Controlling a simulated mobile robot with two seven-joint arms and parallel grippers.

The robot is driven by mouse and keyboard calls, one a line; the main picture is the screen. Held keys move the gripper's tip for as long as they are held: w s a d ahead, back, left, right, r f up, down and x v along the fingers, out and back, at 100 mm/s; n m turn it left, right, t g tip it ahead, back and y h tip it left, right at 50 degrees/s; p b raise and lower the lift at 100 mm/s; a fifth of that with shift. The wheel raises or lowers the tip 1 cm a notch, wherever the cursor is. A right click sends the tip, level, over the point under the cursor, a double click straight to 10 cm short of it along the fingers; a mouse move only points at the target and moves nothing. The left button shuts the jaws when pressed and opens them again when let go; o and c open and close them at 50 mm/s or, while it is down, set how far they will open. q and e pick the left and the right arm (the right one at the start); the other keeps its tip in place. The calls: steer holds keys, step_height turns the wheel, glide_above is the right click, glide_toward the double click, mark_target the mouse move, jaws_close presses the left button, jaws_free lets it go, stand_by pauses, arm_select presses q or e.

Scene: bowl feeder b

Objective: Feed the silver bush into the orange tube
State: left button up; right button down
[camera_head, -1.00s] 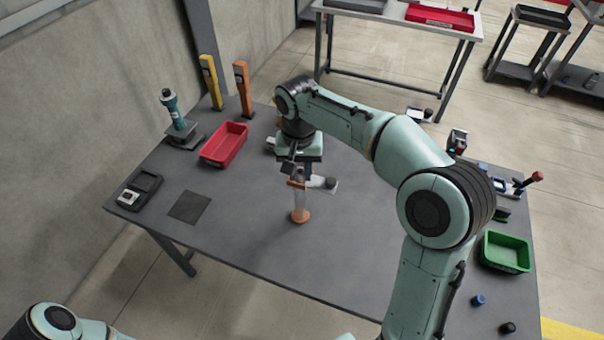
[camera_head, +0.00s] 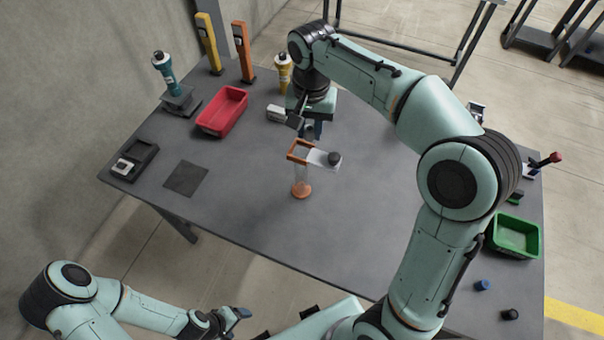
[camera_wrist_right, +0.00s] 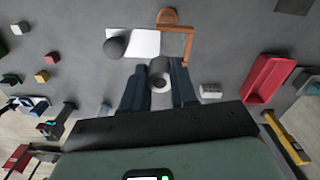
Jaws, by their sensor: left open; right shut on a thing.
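The orange tube (camera_head: 301,178) stands upright near the middle of the table, with a pale see-through body, an orange foot and an orange open frame at its top. In the right wrist view its orange frame (camera_wrist_right: 189,45) lies just beyond my fingers. My right gripper (camera_head: 311,131) is above and behind the tube. It is shut on the silver bush (camera_wrist_right: 159,70), a short grey cylinder between the blue fingers, apart from the frame. The bush cannot be made out in the head view. My left gripper (camera_head: 236,316) is open and empty, off the table's front edge.
A white plate with a dark ball (camera_head: 334,159) adjoins the tube's top on the right. A red bin (camera_head: 222,112), a yellow bottle (camera_head: 283,74) and a white block (camera_head: 277,113) stand behind left. A green bin (camera_head: 515,237) is at right. The front middle is clear.

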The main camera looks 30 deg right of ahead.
steer(key=shift+f, duration=0.45)
arm_select(q)
steer(key=shift+s+f, duration=0.15)
steer(key=shift+f, duration=0.3)
arm_select(e)
steer(key=shift+w, duration=0.1)
steer(key=shift+r, duration=0.1)
steer(key=c, duration=0.8)
jaws_free()
step_height(320, 180, up, 8)
steer(key=shift+w+f+p, duration=0.1)
steer(key=shift+f+p, duration=0.1)
steer(key=shift+p, duration=0.55)
arm_select(q)
steer(key=shift+w+r, duration=1.05)
steer(key=shift+r, duration=0.1)
